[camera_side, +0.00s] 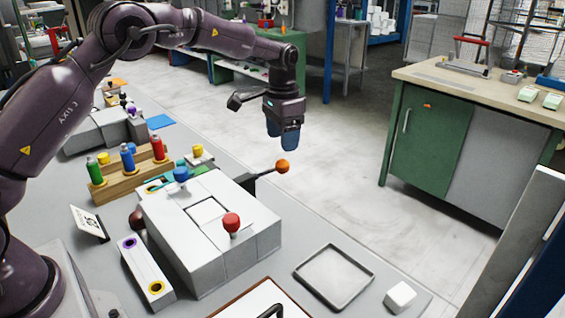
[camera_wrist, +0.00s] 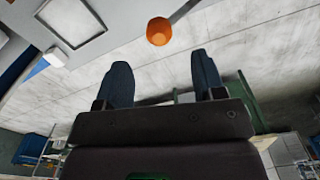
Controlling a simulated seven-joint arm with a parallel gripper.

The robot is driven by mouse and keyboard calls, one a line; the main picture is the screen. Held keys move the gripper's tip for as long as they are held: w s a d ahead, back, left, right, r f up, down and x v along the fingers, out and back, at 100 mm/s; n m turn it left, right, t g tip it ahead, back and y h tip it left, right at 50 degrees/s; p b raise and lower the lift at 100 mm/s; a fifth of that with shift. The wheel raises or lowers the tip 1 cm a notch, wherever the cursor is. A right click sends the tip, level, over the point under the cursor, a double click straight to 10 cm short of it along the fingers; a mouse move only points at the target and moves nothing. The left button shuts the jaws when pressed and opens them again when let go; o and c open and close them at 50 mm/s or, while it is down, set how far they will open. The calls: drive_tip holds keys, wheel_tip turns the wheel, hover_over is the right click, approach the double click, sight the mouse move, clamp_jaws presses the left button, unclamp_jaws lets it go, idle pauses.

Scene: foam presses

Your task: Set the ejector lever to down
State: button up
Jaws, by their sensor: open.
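A white press block (camera_side: 205,235) stands on the grey table. A lever with an orange ball knob (camera_side: 283,166) sticks out from its far right side on a dark arm. A red knob (camera_side: 232,223) and a blue knob (camera_side: 181,175) stand on the block's top. No readable label shows which one is the ejector lever. My gripper (camera_side: 283,148) points down just above the orange knob, with a small gap. In the wrist view, the orange knob (camera_wrist: 159,31) appears just beyond my two spread blue fingertips (camera_wrist: 162,65), with nothing between them.
A shallow grey tray (camera_side: 334,277) and a white cube (camera_side: 400,297) lie right of the press. A wooden rack (camera_side: 130,172) with coloured bottles stands behind left. A white two-ring block (camera_side: 146,270) lies in front. The space right of the orange knob is clear.

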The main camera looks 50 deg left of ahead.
sight(283, 160)
wheel_tip(283, 160, down, 7)
drive_tip(key=shift+f, duration=0.15)
clamp_jaws()
idle(0.4)
